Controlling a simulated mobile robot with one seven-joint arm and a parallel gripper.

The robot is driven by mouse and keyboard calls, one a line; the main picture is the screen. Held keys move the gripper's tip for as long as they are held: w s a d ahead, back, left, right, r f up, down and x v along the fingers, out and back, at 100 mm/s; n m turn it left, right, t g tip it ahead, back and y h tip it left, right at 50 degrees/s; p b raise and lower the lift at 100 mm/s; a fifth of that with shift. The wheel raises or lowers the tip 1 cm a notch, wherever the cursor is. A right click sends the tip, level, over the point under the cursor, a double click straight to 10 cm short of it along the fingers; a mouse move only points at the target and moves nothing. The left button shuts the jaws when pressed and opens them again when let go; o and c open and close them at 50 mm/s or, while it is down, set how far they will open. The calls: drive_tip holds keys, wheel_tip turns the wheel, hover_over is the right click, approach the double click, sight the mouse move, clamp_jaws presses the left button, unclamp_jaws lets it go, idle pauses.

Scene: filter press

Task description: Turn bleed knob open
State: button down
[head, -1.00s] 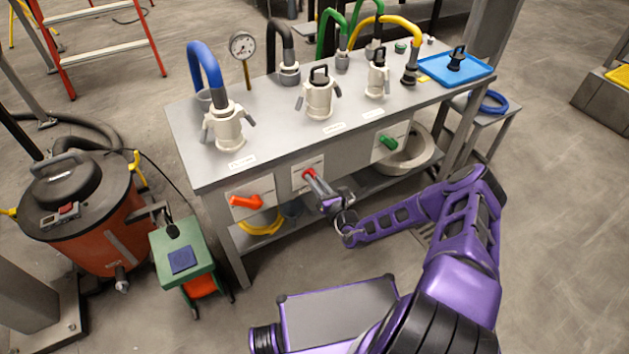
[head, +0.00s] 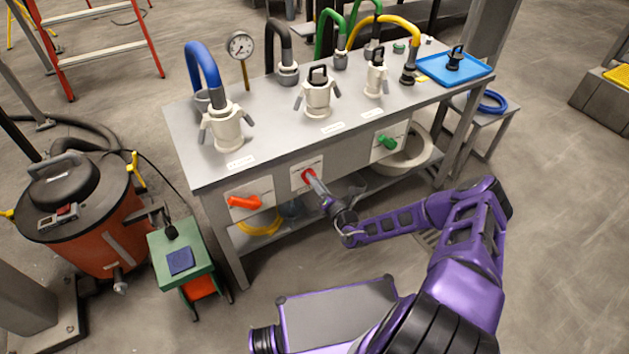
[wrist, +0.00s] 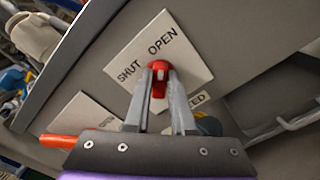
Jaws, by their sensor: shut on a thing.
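The red bleed knob (wrist: 159,78) sits on a white plate (wrist: 172,50) marked SHUT and OPEN, on the bench's front panel. In the head view, the knob (head: 308,175) is on the middle plate, largely covered by my gripper (head: 312,181). In the wrist view, the two fingers of my gripper (wrist: 160,72) are closed on either side of the knob. The plate's lettering looks slanted in the wrist view. I cannot tell exactly which mark the knob points to.
An orange handle (head: 244,204) is on the plate to the left, and a green knob (head: 386,142) on the plate to the right. A pressure gauge (head: 240,46) stands on the bench top (head: 275,125). A green cart (head: 181,256) stands at the left; the floor in front is open.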

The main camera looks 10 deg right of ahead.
idle(0.3)
drive_tip(key=c, duration=0.8)
unclamp_jaws()
drive_tip(key=shift+o, duration=0.2)
drive_tip(key=shift+s, duration=0.1)
drive_tip(key=p+v, duration=0.2)
drive_tip(key=v, duration=1.5)
drive_tip(key=shift+s, duration=0.1)
